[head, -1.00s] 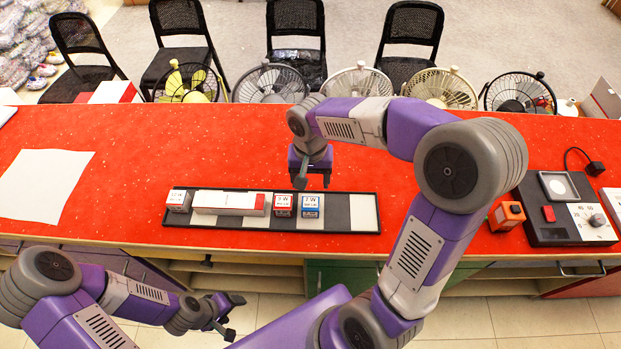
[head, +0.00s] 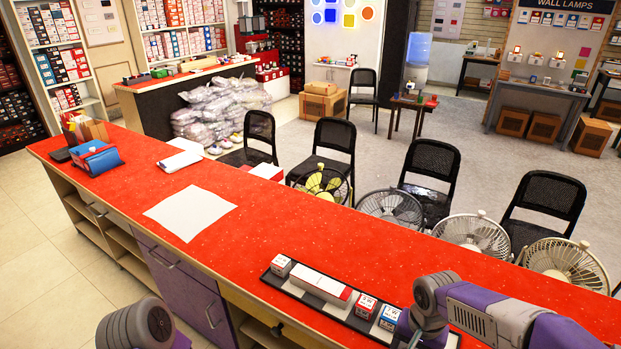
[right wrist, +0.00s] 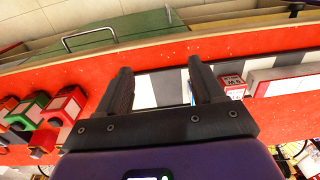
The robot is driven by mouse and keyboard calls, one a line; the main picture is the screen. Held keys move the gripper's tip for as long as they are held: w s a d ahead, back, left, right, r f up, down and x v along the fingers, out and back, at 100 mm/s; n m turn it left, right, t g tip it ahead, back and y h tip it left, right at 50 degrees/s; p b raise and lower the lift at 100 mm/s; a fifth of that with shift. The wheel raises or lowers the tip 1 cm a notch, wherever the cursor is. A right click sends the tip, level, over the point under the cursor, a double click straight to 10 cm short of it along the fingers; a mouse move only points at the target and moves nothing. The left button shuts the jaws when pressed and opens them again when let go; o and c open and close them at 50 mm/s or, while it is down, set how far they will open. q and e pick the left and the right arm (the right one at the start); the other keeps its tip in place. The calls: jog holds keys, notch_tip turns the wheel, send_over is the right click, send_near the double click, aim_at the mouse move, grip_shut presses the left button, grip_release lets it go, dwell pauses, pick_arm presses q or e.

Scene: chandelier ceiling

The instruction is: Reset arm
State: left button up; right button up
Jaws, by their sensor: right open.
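My right arm comes in at the lower right of the head view, and its gripper (right wrist: 165,88) shows in the right wrist view. Its two dark fingers are apart, with no object held between them. Beyond them is the black tray (head: 350,318) with pale stripes, lying on the red counter (head: 250,225). In the head view the tray holds a small white-and-red box (head: 281,265), a long white box (head: 320,287), a red-and-white box (head: 366,306) and a blue-and-white box (head: 389,318). Only my left arm's elbow shows at the lower left; its gripper is out of frame.
A white sheet (head: 190,213) and a blue pouch (head: 96,158) lie on the counter. Fans (head: 472,233) and black chairs (head: 430,175) stand behind it. Red and green blocks (right wrist: 30,110) sit left of the gripper in the wrist view. The counter's middle is clear.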

jog(key=w+a+f+n+y, duration=0.2)
jog(key=a+f, duration=0.3)
jog(key=f, duration=0.5)
jog(key=s+a+f+y, duration=0.1)
jog(key=s+a+f, duration=0.2)
jog(key=s+f, duration=0.3)
jog(key=s+a+f+n+y, duration=0.1)
jog(key=s+a+f, duration=0.3)
jog(key=f, duration=0.8)
jog(key=shift+s+f, duration=0.2)
jog(key=shift+s, duration=0.65)
jog(key=shift+a, duration=0.1)
